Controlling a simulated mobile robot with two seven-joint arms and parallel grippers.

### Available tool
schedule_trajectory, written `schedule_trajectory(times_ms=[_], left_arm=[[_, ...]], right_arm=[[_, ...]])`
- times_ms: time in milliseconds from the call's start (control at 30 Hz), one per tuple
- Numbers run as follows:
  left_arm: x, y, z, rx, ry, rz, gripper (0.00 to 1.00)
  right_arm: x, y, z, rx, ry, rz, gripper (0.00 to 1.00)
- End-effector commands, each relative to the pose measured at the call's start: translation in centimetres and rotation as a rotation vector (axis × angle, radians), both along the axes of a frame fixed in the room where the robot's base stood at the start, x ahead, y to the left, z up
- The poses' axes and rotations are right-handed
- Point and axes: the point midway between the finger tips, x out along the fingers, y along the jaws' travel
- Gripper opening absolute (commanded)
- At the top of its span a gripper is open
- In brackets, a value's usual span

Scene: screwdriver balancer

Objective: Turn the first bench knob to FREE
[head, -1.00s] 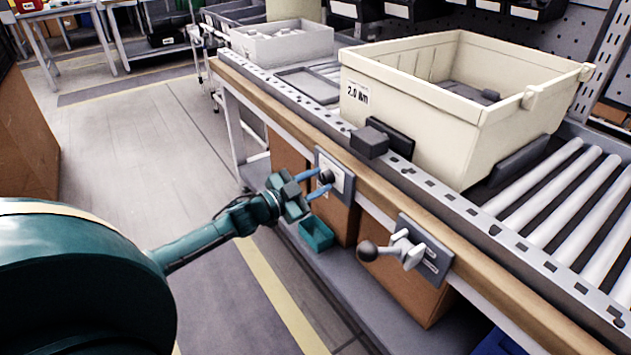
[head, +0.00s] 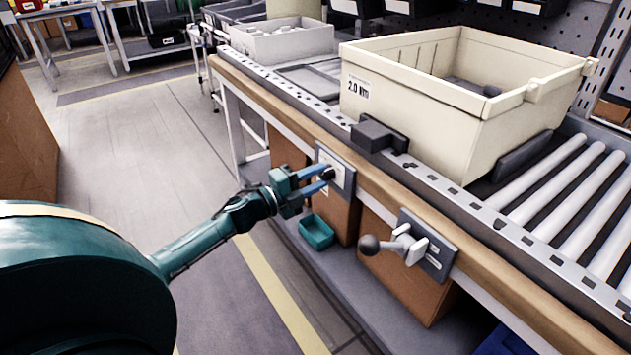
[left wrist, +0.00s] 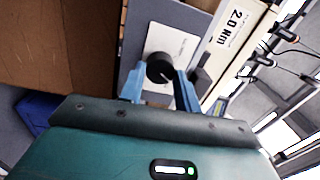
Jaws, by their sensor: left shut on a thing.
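The bench knob (left wrist: 160,68) is a small black round knob on a light plate (left wrist: 186,46) fixed to the bench front; the plate's lettering is too small to read. In the head view the knob (head: 328,173) shows at the fingertips, partly covered. My left gripper (head: 321,179) has its blue fingers shut on the knob, one on each side, as the left wrist view shows too (left wrist: 159,80). The knob's pointer direction cannot be made out. My right gripper is not in view.
A lever with a ball handle (head: 369,245) sticks out from a second plate (head: 437,262) to the right. A cream tote (head: 430,115) marked 2.0 Nm stands on the roller conveyor above. A teal bin (head: 316,233) sits on the lower shelf. The floor at left is clear.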

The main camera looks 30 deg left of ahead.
Motion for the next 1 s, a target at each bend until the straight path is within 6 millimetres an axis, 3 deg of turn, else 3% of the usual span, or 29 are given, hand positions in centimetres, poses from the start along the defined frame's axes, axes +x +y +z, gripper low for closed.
schedule_trajectory(times_ms=[400, 1000], left_arm=[[0.0, 0.05, -0.15, 0.218, -0.089, 0.0, 0.1], [0.0, 0.05, -0.05, 0.266, -0.109, 0.0, 0.1]], right_arm=[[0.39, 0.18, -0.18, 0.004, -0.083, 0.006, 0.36], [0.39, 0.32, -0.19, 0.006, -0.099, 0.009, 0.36]])
